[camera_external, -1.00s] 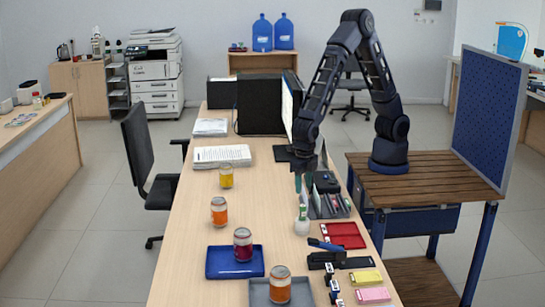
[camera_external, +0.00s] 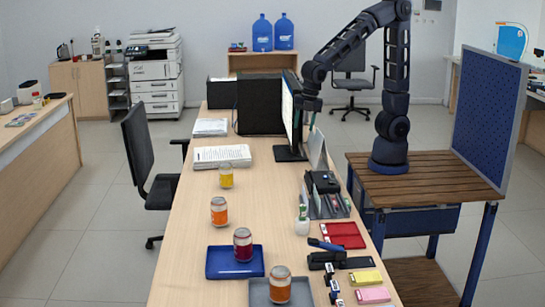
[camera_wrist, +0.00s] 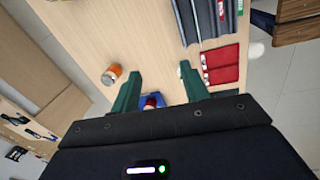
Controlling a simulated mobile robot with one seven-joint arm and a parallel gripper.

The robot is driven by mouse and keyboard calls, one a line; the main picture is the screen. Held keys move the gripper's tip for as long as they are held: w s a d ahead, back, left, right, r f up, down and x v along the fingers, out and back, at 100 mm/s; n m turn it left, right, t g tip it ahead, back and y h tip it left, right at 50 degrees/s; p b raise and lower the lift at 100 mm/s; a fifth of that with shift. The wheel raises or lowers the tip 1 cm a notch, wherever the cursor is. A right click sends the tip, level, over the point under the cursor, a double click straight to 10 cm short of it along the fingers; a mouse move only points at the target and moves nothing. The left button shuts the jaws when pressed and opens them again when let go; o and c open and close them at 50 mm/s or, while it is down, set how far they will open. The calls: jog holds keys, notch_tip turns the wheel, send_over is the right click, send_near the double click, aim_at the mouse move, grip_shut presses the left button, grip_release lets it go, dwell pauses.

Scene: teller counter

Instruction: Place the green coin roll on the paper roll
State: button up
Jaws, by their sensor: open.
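A small white upright thing, apparently the paper roll (camera_external: 301,228), stands on the counter left of the grey compartment tray. A narrow, pale greenish piece, perhaps the green coin roll (camera_external: 303,211), shows at its top; it is too small to be sure. In the wrist view a whitish bit shows beside the right finger, mostly hidden by it. My gripper (camera_external: 312,121) is raised near the monitor, above and behind the white thing. In the wrist view my gripper (camera_wrist: 160,76) has its two green fingers apart with nothing held between them.
The compartment tray (camera_external: 340,210) and red tray (camera_external: 345,243) lie right of the white thing. The monitor (camera_external: 290,115) stands behind. The counter's middle is bare.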

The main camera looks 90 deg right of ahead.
jog(key=s+d+r+m+t, duration=0.1)
jog(key=s+d+r+m, duration=0.3)
jog(key=s+d+m, duration=0.4)
jog(key=s+d+r+m+t, duration=0.1)
jog(key=s+d+r+m, duration=0.4)
jog(key=s+d+m, duration=0.3)
jog(key=s+d, duration=0.4)
jog(key=shift+s+t, duration=0.3)
